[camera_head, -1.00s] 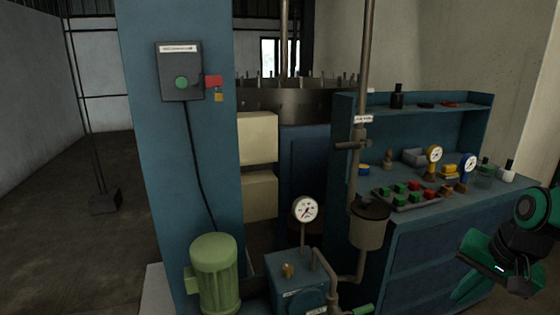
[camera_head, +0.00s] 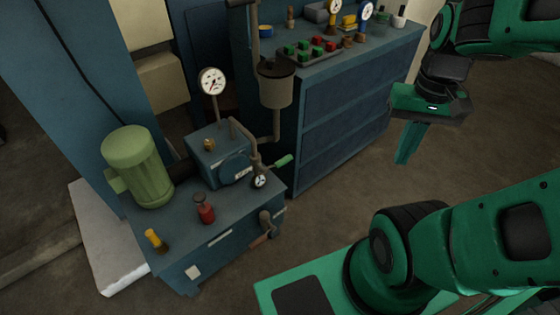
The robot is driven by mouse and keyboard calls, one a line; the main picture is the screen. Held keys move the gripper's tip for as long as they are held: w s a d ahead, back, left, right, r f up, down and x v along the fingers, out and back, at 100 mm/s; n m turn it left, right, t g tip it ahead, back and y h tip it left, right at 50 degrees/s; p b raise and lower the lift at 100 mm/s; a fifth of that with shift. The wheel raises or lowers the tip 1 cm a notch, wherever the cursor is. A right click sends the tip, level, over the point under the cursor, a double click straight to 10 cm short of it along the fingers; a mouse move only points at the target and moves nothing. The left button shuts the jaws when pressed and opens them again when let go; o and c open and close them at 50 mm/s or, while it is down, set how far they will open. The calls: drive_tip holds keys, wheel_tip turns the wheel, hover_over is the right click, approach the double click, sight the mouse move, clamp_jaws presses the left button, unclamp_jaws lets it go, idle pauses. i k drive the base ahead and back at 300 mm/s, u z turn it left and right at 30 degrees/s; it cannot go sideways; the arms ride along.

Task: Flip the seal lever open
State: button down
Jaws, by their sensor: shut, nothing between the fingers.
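The blue pump unit (camera_head: 225,222) stands low at the centre left. A lever with a green handle (camera_head: 283,161) sticks out to the right from its pipework, beside a small dial. A second lever with a brown handle (camera_head: 262,236) hangs on the unit's right front side. The labels are too small to read, so I cannot tell which one is the seal lever. My gripper (camera_head: 407,158) is at the right, fingers pointing down, shut and empty. It is apart from both levers, well to their right.
A green motor (camera_head: 138,165), a red knob (camera_head: 205,209) and a yellow handle (camera_head: 153,238) sit on the unit. A pressure gauge (camera_head: 211,82) and a grey pot (camera_head: 275,86) rise behind. The blue workbench (camera_head: 345,100) stands behind right. Floor between unit and gripper is clear.

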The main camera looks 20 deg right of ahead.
sight(282, 161)
drive_tip(key=u, duration=2.9)
drive_tip(key=i, duration=0.65)
drive_tip(key=z, duration=2.45)
